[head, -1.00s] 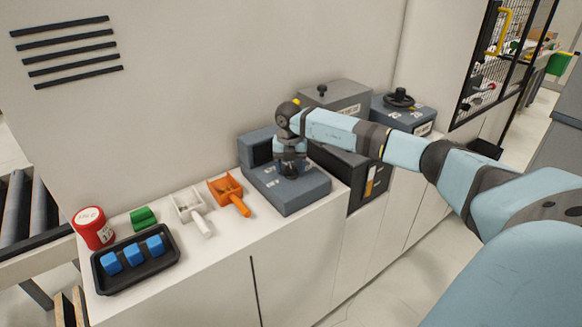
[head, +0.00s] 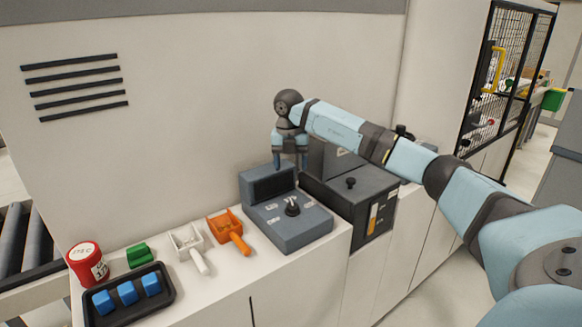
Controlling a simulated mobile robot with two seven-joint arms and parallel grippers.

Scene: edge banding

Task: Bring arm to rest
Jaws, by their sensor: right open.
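My right arm reaches in from the right in the head view. Its gripper (head: 291,164) points down, open and empty, above the grey control box (head: 287,236) on the white counter. The box has a dark raised back panel and a dark knob (head: 292,206) on its sloped top. The fingers are apart from the knob, up and behind it in the picture. My left gripper is not in view.
Left of the box are an orange scoop (head: 226,228), a white scoop (head: 187,240), a green piece (head: 139,255), a red labelled can (head: 88,264) and a black tray (head: 163,309) with blue blocks. A dark grey cabinet (head: 352,208) stands right of the box.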

